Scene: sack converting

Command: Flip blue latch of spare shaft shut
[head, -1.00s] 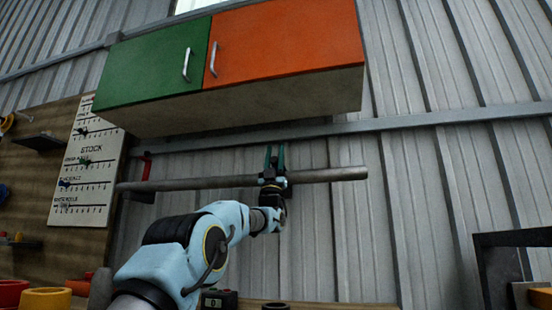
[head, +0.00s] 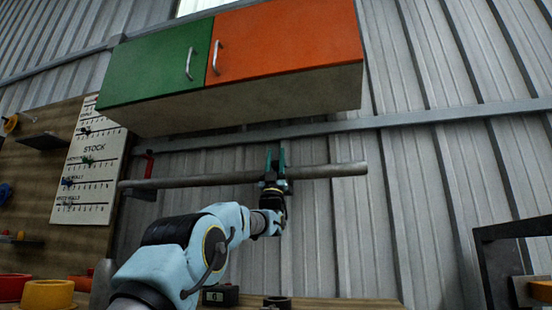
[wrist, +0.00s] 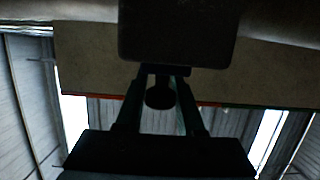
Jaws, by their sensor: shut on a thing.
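The spare shaft (head: 225,179) is a long grey bar lying nearly level in front of the corrugated wall, under the cabinet. My gripper (head: 275,158) is at the shaft, right of its middle, with its teal fingers pointing up. In the wrist view my gripper (wrist: 162,85) has its fingers close around a small dark round knob (wrist: 159,95), below a large dark block (wrist: 180,32). The knob appears to be part of the blue latch, but its colour is lost in shadow. In the head view my gripper hides the latch.
A red latch (head: 148,165) stands up near the shaft's left end. The cabinet with a green door (head: 155,65) and an orange door (head: 285,42) hangs just above. A stock board (head: 88,175) is at left. The wall right of the shaft is clear.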

